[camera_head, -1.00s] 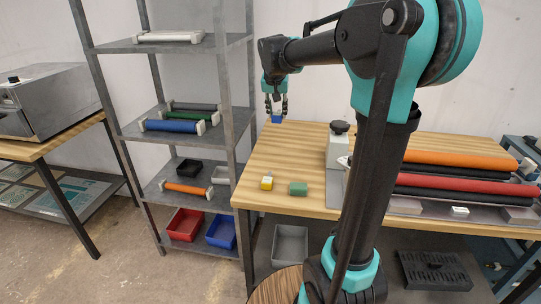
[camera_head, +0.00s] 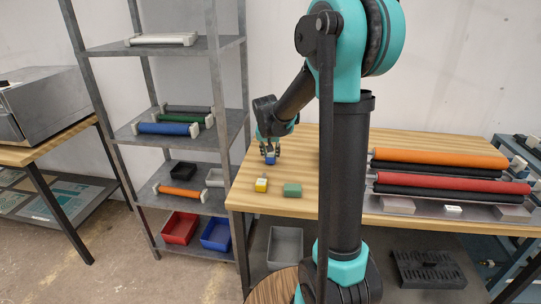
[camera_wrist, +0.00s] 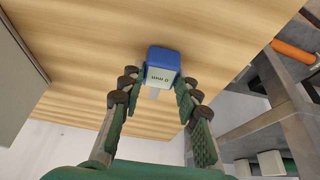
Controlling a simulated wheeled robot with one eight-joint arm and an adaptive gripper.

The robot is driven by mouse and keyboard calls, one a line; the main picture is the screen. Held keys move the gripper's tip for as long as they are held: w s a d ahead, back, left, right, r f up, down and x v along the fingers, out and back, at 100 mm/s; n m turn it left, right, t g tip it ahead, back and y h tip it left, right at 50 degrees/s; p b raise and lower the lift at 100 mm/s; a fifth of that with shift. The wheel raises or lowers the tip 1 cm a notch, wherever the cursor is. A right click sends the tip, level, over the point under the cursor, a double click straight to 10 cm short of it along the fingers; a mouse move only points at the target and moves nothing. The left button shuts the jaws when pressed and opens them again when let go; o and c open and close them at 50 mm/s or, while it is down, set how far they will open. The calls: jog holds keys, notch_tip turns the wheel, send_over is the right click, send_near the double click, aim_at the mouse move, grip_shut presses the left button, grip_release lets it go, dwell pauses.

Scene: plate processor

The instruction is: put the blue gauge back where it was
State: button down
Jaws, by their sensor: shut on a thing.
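The blue gauge (camera_head: 271,160) is a small block with a pale face, held at the fingertips of my gripper (camera_head: 270,152) over the left part of the wooden table (camera_head: 300,150). In the wrist view the gauge (camera_wrist: 163,60) shows blue with a white, lettered face, between the tips of my gripper (camera_wrist: 158,88). The gauge is low over the wood; I cannot tell whether it touches. A yellow gauge (camera_head: 261,185) and a green gauge (camera_head: 292,190) stand nearer the front edge, in front of the held one.
Orange (camera_head: 440,158) and red (camera_head: 450,183) rollers lie on the table's right side, partly behind my arm. A grey shelf (camera_head: 185,50) with rollers and bins stands left of the table. The wood around the held gauge is clear.

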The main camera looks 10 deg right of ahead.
jog(key=shift+f, duration=0.3)
jog(key=shift+f, duration=0.1)
jog(key=c, duration=1.1)
grip_release()
jog(key=v, duration=1.2)
